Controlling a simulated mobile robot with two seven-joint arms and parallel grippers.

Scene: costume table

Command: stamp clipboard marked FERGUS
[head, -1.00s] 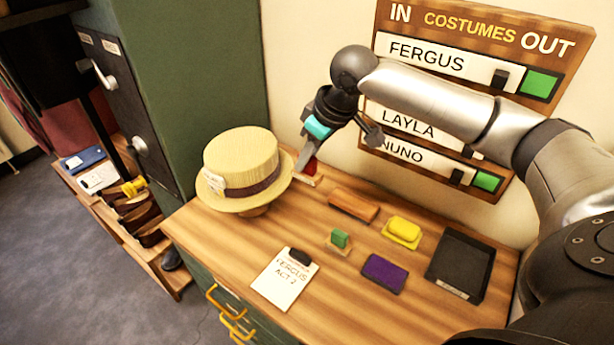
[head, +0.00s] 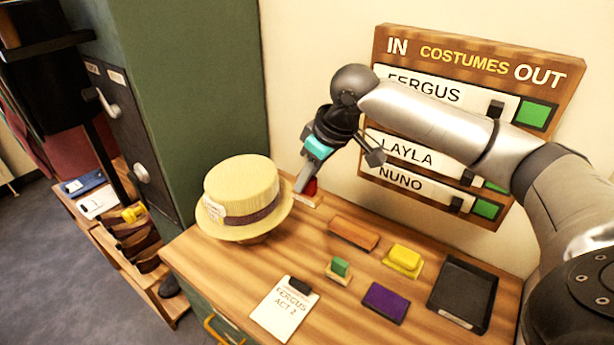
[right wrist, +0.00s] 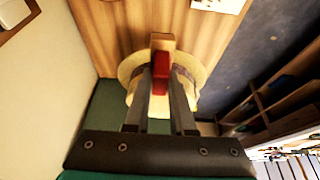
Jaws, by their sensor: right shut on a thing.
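The clipboard marked FERGUS ACT 2 (head: 284,312) lies flat at the table's front edge, dark clip at the top. My right gripper (head: 305,182) is at the back of the table, beside the hat, shut on the red stamp (head: 312,187). The stamp has a red handle and a wooden base. In the right wrist view the red handle (right wrist: 160,75) sits between the two fingers, with the base beyond the tips. I cannot tell whether its base touches the table. A green stamp (head: 340,267) stands behind and right of the clipboard. My left gripper is not in view.
A straw hat (head: 240,190) stands left of the red stamp. A brown block (head: 354,234), yellow pad (head: 403,258), purple pad (head: 385,302) and black tray (head: 465,290) lie to the right. The costumes board (head: 470,55) hangs behind my right arm. A green cabinet (head: 170,90) stands left.

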